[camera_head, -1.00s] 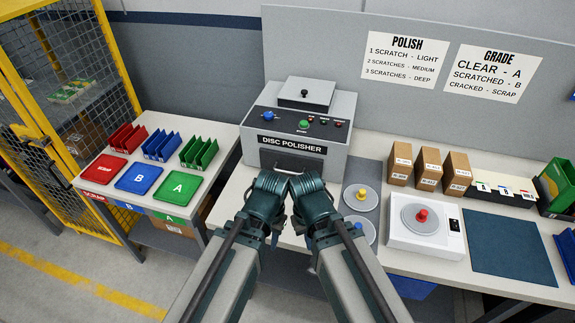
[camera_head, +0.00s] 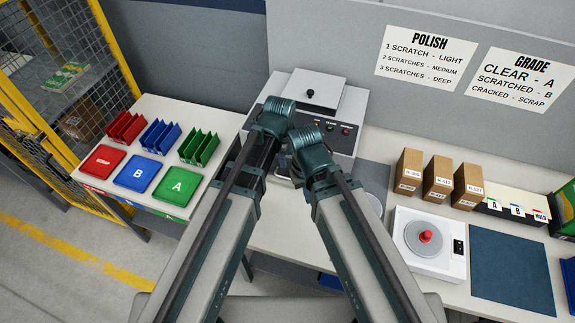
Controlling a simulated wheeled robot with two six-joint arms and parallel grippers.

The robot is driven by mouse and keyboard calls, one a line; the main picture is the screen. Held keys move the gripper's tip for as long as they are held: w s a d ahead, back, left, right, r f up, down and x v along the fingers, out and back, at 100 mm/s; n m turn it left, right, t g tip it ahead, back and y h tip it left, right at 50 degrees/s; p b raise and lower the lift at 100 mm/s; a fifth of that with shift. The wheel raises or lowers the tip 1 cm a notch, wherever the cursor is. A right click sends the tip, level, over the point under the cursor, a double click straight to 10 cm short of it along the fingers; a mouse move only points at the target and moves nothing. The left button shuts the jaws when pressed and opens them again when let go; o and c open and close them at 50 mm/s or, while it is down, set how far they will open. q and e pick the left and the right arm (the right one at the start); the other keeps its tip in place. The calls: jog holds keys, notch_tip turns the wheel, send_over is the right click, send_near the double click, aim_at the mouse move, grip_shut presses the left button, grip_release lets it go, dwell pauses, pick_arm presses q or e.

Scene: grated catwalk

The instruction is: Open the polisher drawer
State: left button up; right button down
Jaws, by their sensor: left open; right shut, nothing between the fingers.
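The disc polisher (camera_head: 351,103) is a light grey box with a dark control panel (camera_head: 331,131) and a black-knobbed lid (camera_head: 312,92), at the back of the bench. My arms cover most of its front, so its drawer and name label are hidden. My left gripper (camera_head: 274,118) is in front of the left part of the panel. It is open and its fingertips are mostly hidden. My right gripper (camera_head: 306,145) is lower and a little to the right, close beside the left one. It is shut and empty.
Left of the polisher, red, blue and green trays (camera_head: 137,174) and racks (camera_head: 160,138) stand on a side table. To the right are brown boxes (camera_head: 437,178), a white device with a red knob (camera_head: 428,243) and a dark blue mat (camera_head: 510,268). A grey disc pad (camera_head: 377,180) is partly hidden.

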aim_at(288, 178)
pick_arm(q)
jog(key=f+b, duration=0.4)
jog(key=w+f+b, duration=0.1)
jog(key=f+b, duration=0.4)
jog(key=w+f+b, duration=0.1)
jog(key=f+b, duration=0.3)
jog(key=shift+w+d+f+b, duration=0.1)
jog(key=shift+d+f+b, duration=0.2)
jog(key=shift+d+b, duration=0.1)
pick_arm(e)
notch_tip(288, 178, down, 14)
jog(key=shift+s+r, duration=0.1)
jog(key=shift+r, duration=0.05)
jog(key=shift+r, duration=0.1)
pick_arm(q)
grip_shut()
dwell(0.4)
